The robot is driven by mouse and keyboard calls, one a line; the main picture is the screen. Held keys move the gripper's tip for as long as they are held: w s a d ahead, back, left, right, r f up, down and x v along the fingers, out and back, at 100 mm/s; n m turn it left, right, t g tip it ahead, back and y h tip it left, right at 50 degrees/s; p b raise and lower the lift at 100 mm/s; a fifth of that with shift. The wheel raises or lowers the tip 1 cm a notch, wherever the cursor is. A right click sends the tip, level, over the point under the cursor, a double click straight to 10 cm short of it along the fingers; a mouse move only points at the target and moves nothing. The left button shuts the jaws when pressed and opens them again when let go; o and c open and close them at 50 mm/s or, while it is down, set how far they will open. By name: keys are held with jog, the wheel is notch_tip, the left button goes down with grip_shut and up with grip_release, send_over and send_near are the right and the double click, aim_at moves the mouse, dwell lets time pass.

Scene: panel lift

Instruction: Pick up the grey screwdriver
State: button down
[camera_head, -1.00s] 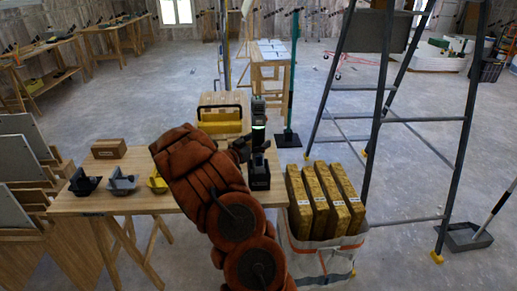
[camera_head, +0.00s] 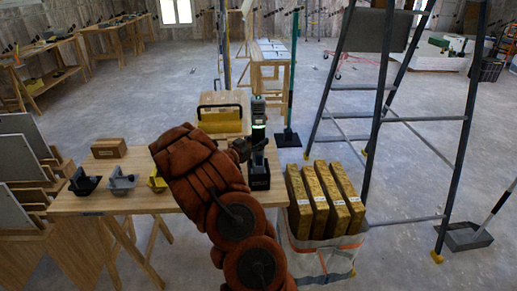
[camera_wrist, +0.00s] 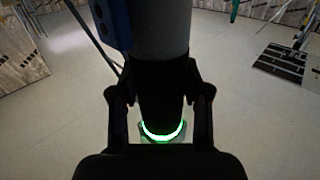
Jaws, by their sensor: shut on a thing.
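The grey screwdriver (camera_head: 258,108) stands upright above the table's right end, with a dark body and a glowing green band. It also shows in the wrist view (camera_wrist: 162,35), with a grey section, a dark section and a green ring. My gripper (camera_head: 249,147) is shut on it, with a finger on each side of the dark section in the wrist view. A black holder (camera_head: 260,182) is directly below the tool. Whether the tool's lower end is still in the holder cannot be told, as my gripper partly covers it.
A bin (camera_head: 318,260) with gold packs stands at right, beside a stepladder (camera_head: 376,110). Panels (camera_head: 20,140) lean at left.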

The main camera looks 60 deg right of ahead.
aim_at(257, 116)
jog(key=shift+w+r, duration=0.1)
jog(key=shift+r, duration=0.05)
jog(key=shift+r+b, duration=0.75)
jog(key=shift+r, duration=4.2)
